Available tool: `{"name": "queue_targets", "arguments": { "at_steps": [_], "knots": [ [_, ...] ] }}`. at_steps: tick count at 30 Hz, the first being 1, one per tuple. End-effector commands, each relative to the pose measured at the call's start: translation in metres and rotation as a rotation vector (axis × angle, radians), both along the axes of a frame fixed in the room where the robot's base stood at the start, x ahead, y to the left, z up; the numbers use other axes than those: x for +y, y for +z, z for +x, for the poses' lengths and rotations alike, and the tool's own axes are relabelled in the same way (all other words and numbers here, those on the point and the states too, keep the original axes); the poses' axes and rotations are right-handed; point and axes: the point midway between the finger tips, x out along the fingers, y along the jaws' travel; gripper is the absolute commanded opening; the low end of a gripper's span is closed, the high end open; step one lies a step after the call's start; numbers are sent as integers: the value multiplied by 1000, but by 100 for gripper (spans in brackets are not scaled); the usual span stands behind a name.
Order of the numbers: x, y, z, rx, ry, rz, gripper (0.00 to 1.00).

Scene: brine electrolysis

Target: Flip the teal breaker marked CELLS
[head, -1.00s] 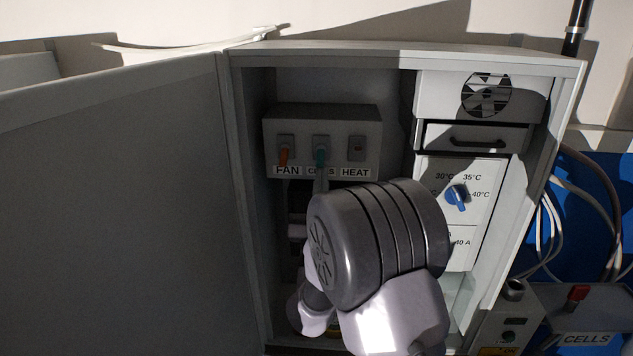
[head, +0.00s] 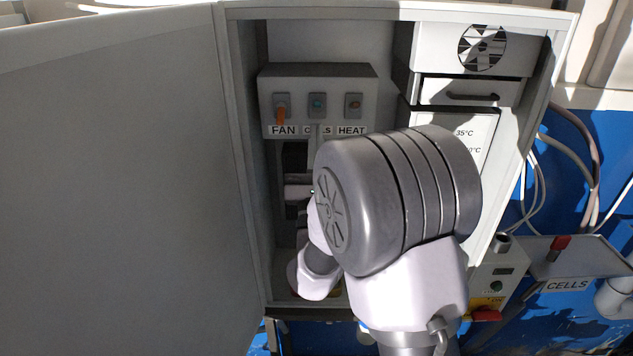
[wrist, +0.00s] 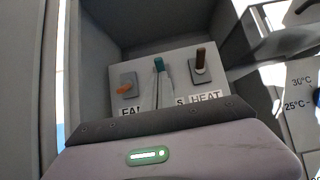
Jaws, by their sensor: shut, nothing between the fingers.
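The teal CELLS breaker (head: 318,103) is the middle one on the grey breaker box (head: 318,83) inside the open cabinet. Its lever points up, as it also does in the wrist view (wrist: 159,64), like the brown HEAT lever beside it. My gripper (wrist: 157,99) is shut and empty, just below the teal lever. Its narrow fingers hide part of the CELLS label. Whether they touch the lever cannot be told. In the head view my wrist hides most of the area below the box.
The orange FAN lever (head: 281,115) points down at the left. The brown HEAT lever (wrist: 200,58) points up at the right. The open cabinet door (head: 120,180) fills the left. A panel with a dial (wrist: 318,97) stands right. Another CELLS label (head: 567,285) sits by a red switch (head: 560,243) outside.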

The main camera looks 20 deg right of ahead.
Motion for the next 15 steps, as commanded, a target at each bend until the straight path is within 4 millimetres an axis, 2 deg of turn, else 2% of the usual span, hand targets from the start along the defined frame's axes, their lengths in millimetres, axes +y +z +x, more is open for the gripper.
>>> {"name": "queue_targets", "arguments": {
  "at_steps": [1,3,15],
  "knots": [
    [2,-19,-8,0,1,1,0],
    [6,-31,-21,-1,2,1,0],
    [28,-93,-96,-2,3,3,0]
  ]
}}
